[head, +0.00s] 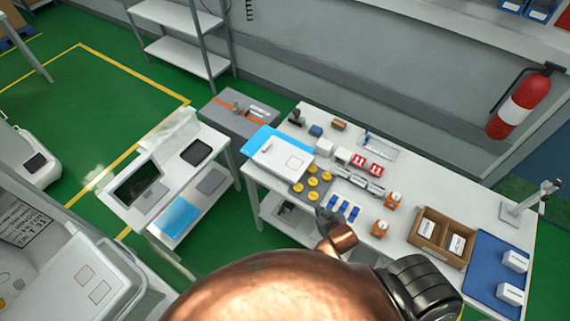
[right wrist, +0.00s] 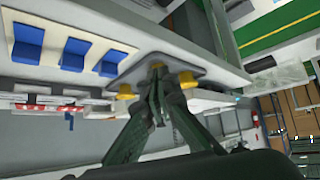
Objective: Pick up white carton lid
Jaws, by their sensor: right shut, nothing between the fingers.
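A flat white carton lid (head: 281,157) with a small square mark lies on the table's left end, partly over a blue sheet (head: 259,138). My right gripper (head: 324,213) is at the table's front edge, just in front of a dark plate with yellow knobs (head: 299,188), to the right of and nearer than the lid. In the right wrist view its fingers (right wrist: 158,72) are shut and empty, in front of the grey plate (right wrist: 190,72). I cannot make out the lid there. My left gripper is not in view.
Blue blocks (head: 343,208) sit right of the gripper. Orange-based items (head: 379,228), a brown divided box (head: 424,230) and a blue mat (head: 487,257) stand farther right. Small boxes line the table (head: 266,179) behind. A side table (head: 214,149) with a laptop is at left.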

